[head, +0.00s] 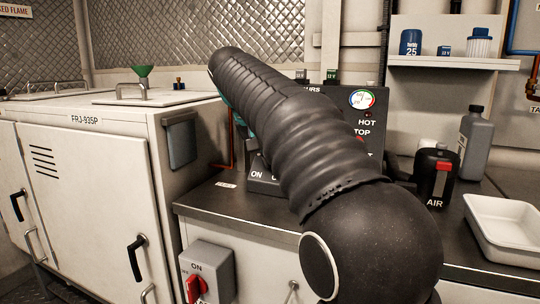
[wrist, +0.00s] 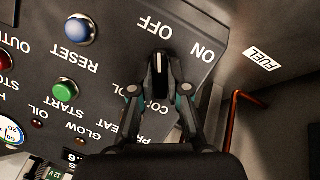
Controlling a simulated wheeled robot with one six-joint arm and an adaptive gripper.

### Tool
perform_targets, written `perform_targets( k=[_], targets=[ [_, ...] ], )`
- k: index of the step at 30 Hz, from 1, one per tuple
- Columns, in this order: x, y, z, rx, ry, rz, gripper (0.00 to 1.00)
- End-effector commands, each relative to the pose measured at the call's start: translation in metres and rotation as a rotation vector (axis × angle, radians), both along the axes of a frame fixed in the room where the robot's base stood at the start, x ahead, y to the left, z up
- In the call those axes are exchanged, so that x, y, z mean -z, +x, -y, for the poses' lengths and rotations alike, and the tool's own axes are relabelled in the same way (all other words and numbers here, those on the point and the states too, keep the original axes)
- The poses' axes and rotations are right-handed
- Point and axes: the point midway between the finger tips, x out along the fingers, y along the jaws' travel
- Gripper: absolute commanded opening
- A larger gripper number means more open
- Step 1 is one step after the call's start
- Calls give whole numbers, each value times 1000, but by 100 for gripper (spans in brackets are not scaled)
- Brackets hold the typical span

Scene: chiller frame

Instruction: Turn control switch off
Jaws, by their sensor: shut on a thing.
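The control switch (wrist: 159,62) is a black knob with a white line, on the dark panel in the wrist view. Its white line points up in the picture, roughly towards the OFF label (wrist: 155,27); the ON label (wrist: 203,52) is to its upper right. My gripper (wrist: 160,88) has a finger on each side of the knob and is shut on it. Labels appear upside down there. In the head view my black-sleeved arm hides the switch and my gripper; part of the control panel (head: 265,184) shows beside the arm.
A blue RESET button (wrist: 79,29) and a green START button (wrist: 65,92) are near the switch. An orange pipe (wrist: 237,110) runs beside the panel. A black AIR canister (head: 436,178), a grey bottle (head: 473,145) and a white tray (head: 506,222) stand on the counter at right.

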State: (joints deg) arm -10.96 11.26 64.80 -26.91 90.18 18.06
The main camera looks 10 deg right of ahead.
Motion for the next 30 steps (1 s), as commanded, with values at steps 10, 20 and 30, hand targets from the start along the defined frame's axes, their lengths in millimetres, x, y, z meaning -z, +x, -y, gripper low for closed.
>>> perform_targets(
  k=[10, 20, 30],
  targets=[
    [-1, 1, -1, -26, -19, -9, 0],
    [-1, 1, -1, -26, -18, -9, 38],
    [-2, 0, -1, -23, -18, -11, 41]
  ],
)
